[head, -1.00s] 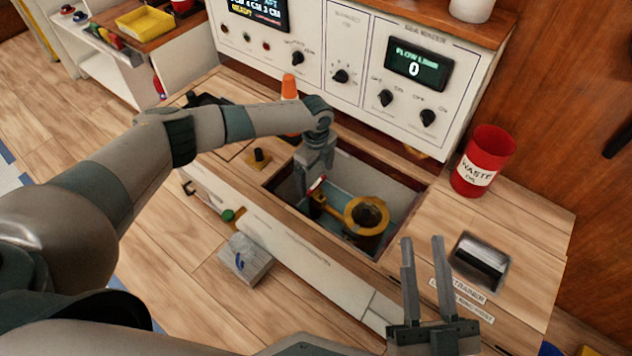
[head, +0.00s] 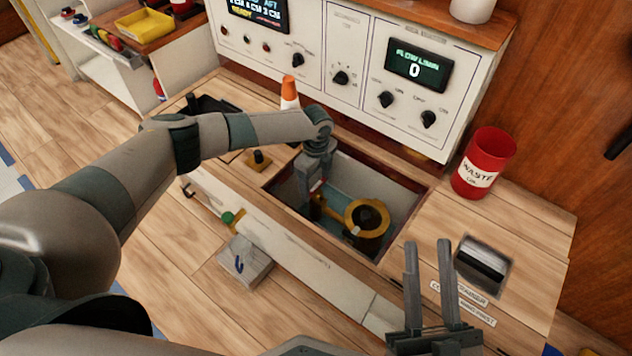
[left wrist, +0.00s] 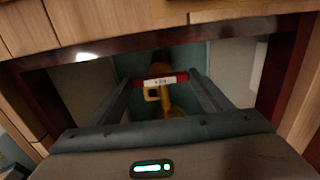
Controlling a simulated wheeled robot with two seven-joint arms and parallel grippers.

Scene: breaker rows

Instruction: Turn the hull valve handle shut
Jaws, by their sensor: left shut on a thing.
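The hull valve sits down inside an open well in the bench (head: 400,184). It shows a round yellow-rimmed body (head: 366,216) and a yellow handle (head: 330,212) reaching left from it. My left gripper (head: 314,194) reaches down into the well and is shut on the handle's left end. In the left wrist view a red bar with a white label (left wrist: 160,81) spans between the fingers, with yellow handle parts (left wrist: 165,98) below it. The fingers hide part of the handle. My right gripper (head: 429,290) is open and empty above the front right of the bench.
A red waste can (head: 483,162) stands right of the well. A control panel (head: 345,60) with knobs and a flow display reading 0 rises behind.

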